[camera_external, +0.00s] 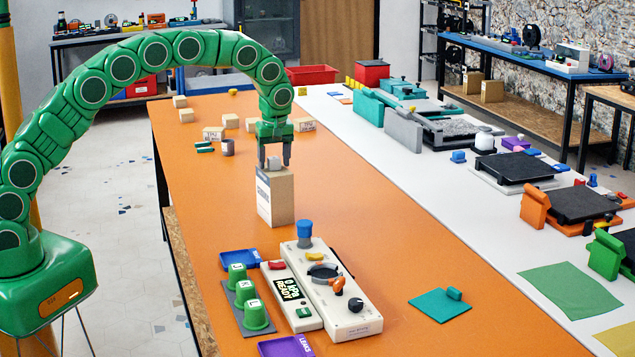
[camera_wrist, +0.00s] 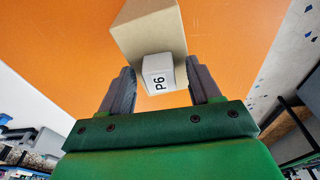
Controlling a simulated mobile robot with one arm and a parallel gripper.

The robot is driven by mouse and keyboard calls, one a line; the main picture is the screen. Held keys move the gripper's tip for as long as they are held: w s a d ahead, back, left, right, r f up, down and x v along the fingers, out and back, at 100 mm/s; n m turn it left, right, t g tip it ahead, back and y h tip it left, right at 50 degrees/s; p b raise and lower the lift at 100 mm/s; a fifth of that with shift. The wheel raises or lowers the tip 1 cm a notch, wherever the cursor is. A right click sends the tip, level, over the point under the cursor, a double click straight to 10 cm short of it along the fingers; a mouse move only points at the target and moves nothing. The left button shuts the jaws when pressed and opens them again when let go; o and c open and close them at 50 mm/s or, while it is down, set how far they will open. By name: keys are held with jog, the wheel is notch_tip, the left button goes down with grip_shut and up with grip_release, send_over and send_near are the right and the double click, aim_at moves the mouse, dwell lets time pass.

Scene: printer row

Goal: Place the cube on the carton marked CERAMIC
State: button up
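A small pale cube (camera_wrist: 155,77) printed "P6" sits on top of a tall tan carton (camera_wrist: 150,32) in the wrist view. The cube (camera_external: 272,168) and carton (camera_external: 283,200) also show in the external view. The carton has a white label on its side, too small to read; I cannot tell whether it says CERAMIC. My gripper (camera_external: 274,164) points down over the carton top. Its fingers (camera_wrist: 160,78) are open, one on each side of the cube, with visible gaps between them and the cube.
Several small tan boxes lie behind the carton, one (camera_external: 213,133) apparently reading "TPU". A grey pot (camera_external: 228,147) stands near them. In front are a cream control box (camera_external: 345,310), green cups (camera_external: 256,315) and a teal plate (camera_external: 440,305). The orange table right of the carton is clear.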

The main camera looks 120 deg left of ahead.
jog(key=shift+r, duration=0.1)
notch_tip(320, 180, up, 12)
jog(key=w+d, duration=0.1)
dwell(0.5)
jog(key=shift+w+d, duration=0.15)
jog(key=shift+d, duration=0.05)
